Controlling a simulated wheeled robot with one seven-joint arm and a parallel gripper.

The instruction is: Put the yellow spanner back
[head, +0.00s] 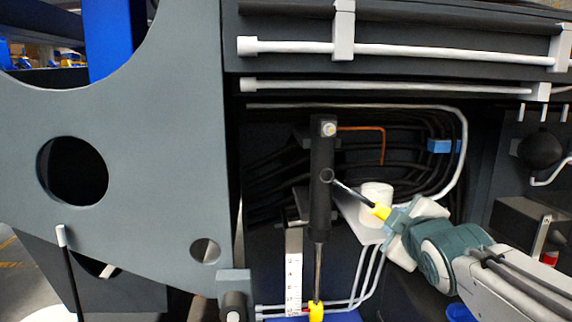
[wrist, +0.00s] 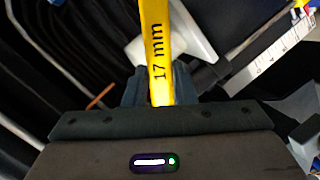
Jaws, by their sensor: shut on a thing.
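The yellow spanner (head: 380,210) is in my gripper (head: 391,217), right of centre in the head view. Its dark metal shaft reaches up and left, and its ring end overlaps the upright black cylinder in the picture; I cannot tell whether they touch. In the wrist view the yellow spanner (wrist: 156,45) is marked "17 mm" and runs up from between the fingers of my gripper (wrist: 158,92). The gripper is shut on its yellow part. The far end is out of the wrist view.
The black cylinder (head: 321,190) with a thin rod stands in the open bay. A white cylinder (head: 375,194) sits behind the spanner. Black hoses, an orange rod (head: 383,145) and white pipes (head: 460,140) surround it. A grey chassis plate (head: 150,180) closes off the left.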

